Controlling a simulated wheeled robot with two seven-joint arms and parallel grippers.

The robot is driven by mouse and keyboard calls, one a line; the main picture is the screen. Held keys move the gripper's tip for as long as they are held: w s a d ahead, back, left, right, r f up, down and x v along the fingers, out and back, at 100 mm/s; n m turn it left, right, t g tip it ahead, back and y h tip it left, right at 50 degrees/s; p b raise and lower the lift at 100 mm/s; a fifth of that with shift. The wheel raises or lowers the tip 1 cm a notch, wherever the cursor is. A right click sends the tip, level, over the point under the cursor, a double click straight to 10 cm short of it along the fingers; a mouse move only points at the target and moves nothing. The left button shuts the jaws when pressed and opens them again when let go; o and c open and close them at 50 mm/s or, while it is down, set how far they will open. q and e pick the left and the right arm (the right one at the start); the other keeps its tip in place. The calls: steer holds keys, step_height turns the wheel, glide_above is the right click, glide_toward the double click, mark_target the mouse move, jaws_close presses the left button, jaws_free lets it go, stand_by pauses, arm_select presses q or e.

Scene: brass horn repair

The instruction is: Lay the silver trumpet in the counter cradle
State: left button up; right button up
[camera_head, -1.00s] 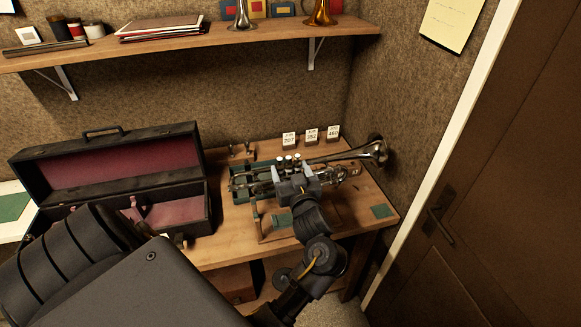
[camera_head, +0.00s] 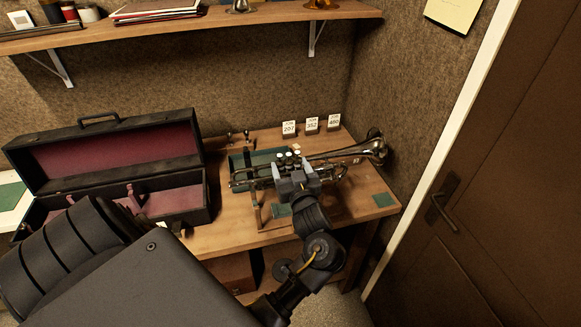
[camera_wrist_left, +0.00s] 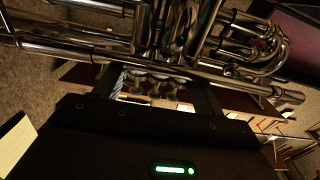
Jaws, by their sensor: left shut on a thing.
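The silver trumpet (camera_head: 376,150) lies roughly level over the wooden counter, bell to the right, valves up in the middle. My left gripper (camera_head: 291,178) is shut on it around the valve section. In the left wrist view the trumpet's tubing (camera_wrist_left: 190,62) crosses in front of the gripper (camera_wrist_left: 160,85). A wooden upright (camera_head: 257,217) at the near left, beneath the trumpet, looks like part of the counter cradle; the rest is hidden behind the trumpet and gripper. I cannot tell whether the trumpet touches it. My right gripper is not in view.
An open black case (camera_head: 110,165) with red lining stands left of the trumpet. Numbered tags (camera_head: 311,124) stand behind it. Green pads (camera_head: 384,200) lie on the counter (camera_head: 225,238). A wall shelf (camera_head: 190,28) is above, and a brown door (camera_head: 500,170) is at the right.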

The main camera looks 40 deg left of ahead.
arm_select(q)
steer(key=shift+f+b, duration=2.75)
steer(key=shift+f, duration=1.25)
steer(key=shift+f+b, duration=0.3)
steer(key=shift+f, duration=0.25)
steer(key=o, duration=1.4)
steer(key=shift+f, duration=0.1)
